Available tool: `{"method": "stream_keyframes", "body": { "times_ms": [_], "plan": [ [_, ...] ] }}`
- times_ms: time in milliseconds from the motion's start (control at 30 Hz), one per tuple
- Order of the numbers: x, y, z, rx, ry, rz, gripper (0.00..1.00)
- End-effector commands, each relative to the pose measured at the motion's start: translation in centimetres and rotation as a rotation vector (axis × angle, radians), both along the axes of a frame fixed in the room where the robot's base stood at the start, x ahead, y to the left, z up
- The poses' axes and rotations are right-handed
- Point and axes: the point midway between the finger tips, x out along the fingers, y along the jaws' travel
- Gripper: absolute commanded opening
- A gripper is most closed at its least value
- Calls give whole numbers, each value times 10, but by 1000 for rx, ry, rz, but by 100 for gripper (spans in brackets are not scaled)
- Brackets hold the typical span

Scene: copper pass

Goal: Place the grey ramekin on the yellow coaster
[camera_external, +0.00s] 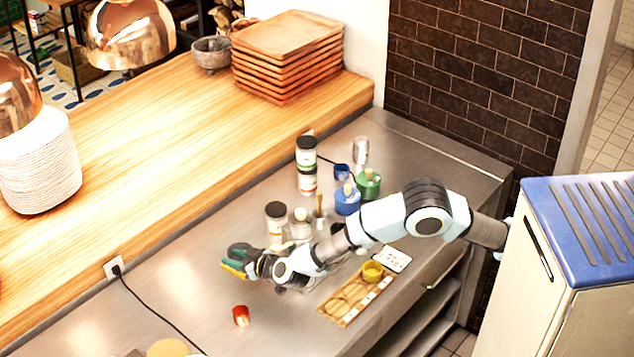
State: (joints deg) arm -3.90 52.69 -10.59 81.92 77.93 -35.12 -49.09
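My gripper (238,266) is over the steel counter, left of the row of jars, with green and yellow fingers pointing left. A dark grey rounded shape shows at the fingers; I cannot tell whether it is the grey ramekin or part of my gripper. The gap between the fingers is not clear. No other grey ramekin is plain in view. A flat yellow round thing (168,348), perhaps the yellow coaster, is cut off by the bottom edge, to the lower left of my gripper. Its top looks bare.
A small red-orange cup (241,317) stands below my gripper. A wooden tray (338,306) with round hollows and a yellow cup (372,271) lies under my arm. Several jars (306,180) stand behind. A black cord (150,306) crosses the left counter. The raised wooden ledge (170,150) borders it.

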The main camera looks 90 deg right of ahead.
Motion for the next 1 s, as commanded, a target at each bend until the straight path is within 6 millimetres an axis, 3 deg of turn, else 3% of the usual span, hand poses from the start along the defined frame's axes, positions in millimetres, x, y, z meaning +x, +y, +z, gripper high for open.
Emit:
{"method": "stream_keyframes", "body": {
  "times_ms": [233,700,1000],
  "plan": [
    [-7,8,7,1,-1,1,38],
    [-65,67,43,0,-1,2,38],
    [-82,82,55,32,1,69,38]
  ]
}}
